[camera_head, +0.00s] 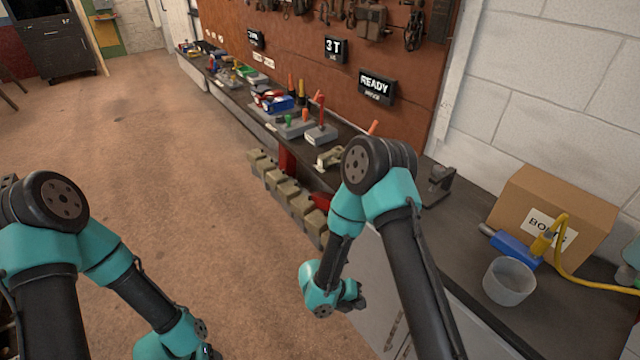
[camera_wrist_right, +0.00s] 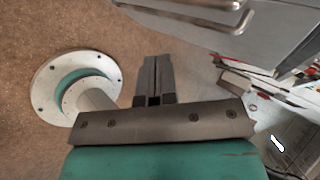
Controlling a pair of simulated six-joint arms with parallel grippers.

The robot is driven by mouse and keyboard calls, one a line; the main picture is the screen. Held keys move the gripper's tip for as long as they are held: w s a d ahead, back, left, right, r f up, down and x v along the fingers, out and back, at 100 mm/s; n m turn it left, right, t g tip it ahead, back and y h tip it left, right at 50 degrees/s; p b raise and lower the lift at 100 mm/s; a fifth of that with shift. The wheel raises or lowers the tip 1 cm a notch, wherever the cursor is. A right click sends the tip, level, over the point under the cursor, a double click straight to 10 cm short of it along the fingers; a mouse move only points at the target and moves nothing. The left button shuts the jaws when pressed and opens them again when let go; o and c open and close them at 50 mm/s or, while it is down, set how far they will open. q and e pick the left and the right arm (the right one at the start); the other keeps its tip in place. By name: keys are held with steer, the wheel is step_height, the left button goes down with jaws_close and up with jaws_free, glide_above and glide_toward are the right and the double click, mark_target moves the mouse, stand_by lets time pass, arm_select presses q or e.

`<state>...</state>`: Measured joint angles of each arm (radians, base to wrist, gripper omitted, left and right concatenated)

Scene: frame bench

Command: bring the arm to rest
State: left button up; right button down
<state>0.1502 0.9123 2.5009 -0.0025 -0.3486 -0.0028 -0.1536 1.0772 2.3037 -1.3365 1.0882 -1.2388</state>
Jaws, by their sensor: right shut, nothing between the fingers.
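My right arm reaches over the workbench (camera_head: 455,225) and folds down in front of it. The right gripper (camera_head: 350,298) hangs beside the bench's front, small and dark in the head view. In the right wrist view its two grey fingers (camera_wrist_right: 154,78) lie together, shut and with nothing between them. My left arm hangs over the floor at the lower left. Only a dark bit at its end shows at the bottom edge, so the state of the left gripper cannot be told.
A cardboard box (camera_head: 520,205), a grey cup (camera_head: 509,281) and a blue-and-yellow tool (camera_head: 520,246) stand on the bench at right. Grey cabinet fronts (camera_wrist_right: 215,25) are close to the right gripper. The floor (camera_head: 200,190) at left is clear.

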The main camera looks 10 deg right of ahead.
steer(key=s+a+f+m+y, duration=0.1)
steer(key=s+m+y, duration=0.25)
steer(key=m, duration=0.45)
steer(key=s+a+f+m+g+y, duration=0.1)
steer(key=s+m+y, duration=0.3)
steer(key=m, duration=0.5)
steer(key=s+a+f+m+y, duration=0.1)
steer(key=s+m+y, duration=0.2)
steer(key=m+y, duration=0.4)
steer(key=shift+w+d+r+m+t+h, duration=0.1)
steer(key=shift+w+d+m+t+h, duration=0.4)
steer(key=shift+m, duration=1.35)
steer(key=shift+w+d+r+m+t, duration=0.2)
steer(key=shift+d+m+t, duration=0.65)
steer(key=shift+m, duration=1.05)
steer(key=shift+w+d+r+m+t+h, duration=0.1)
steer(key=shift+w+d+m+t+h, duration=0.3)
steer(key=shift+m, duration=1.45)
steer(key=shift+d+t, duration=0.15)
steer(key=shift+t, duration=0.1)
